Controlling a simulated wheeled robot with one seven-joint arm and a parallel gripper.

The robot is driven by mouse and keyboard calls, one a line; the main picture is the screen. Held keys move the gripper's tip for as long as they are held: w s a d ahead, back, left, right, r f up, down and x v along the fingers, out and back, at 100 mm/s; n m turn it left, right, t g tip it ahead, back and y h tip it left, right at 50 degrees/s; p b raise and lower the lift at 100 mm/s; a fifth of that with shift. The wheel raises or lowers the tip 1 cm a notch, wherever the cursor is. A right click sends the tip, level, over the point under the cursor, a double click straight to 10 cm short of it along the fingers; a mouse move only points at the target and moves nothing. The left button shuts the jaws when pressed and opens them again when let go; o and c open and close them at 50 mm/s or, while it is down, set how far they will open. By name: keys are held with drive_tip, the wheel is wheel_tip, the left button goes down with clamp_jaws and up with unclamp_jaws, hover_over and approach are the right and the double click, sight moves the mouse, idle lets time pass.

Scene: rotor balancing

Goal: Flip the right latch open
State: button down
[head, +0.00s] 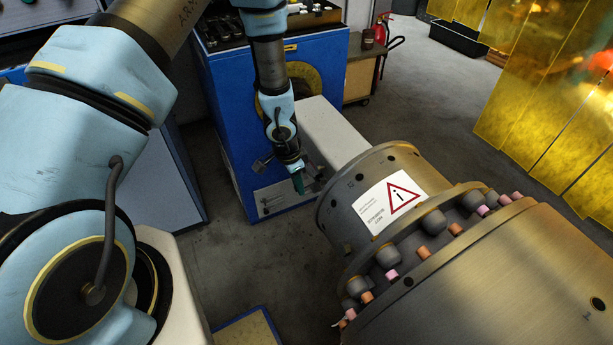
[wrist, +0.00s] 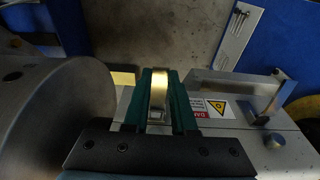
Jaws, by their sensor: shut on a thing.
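In the wrist view, the two green fingers of my gripper (wrist: 160,100) are closed on a shiny, brass-coloured metal strip, which appears to be the latch (wrist: 158,88). A small silver buckle-like part shows at its lower end between the fingers. In the head view, my gripper (head: 299,183) points down beside the near end of the rotor housing, low in front of the blue cabinet. The latch itself is too small or hidden there to make out.
A large metal drum (head: 370,190) with a warning sign stands right of my gripper; its round face (wrist: 60,115) fills the left of the wrist view. A metal handle (wrist: 272,98) and yellow warning label (wrist: 217,107) lie right of the fingers. The blue cabinet (head: 235,120) stands behind.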

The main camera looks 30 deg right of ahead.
idle(0.3)
drive_tip(key=c, duration=0.7)
unclamp_jaws()
drive_tip(key=r, duration=0.3)
drive_tip(key=a+r, duration=0.1)
drive_tip(key=r, duration=0.6)
drive_tip(key=shift+a+r+p, duration=0.35)
drive_tip(key=shift+w, duration=0.1)
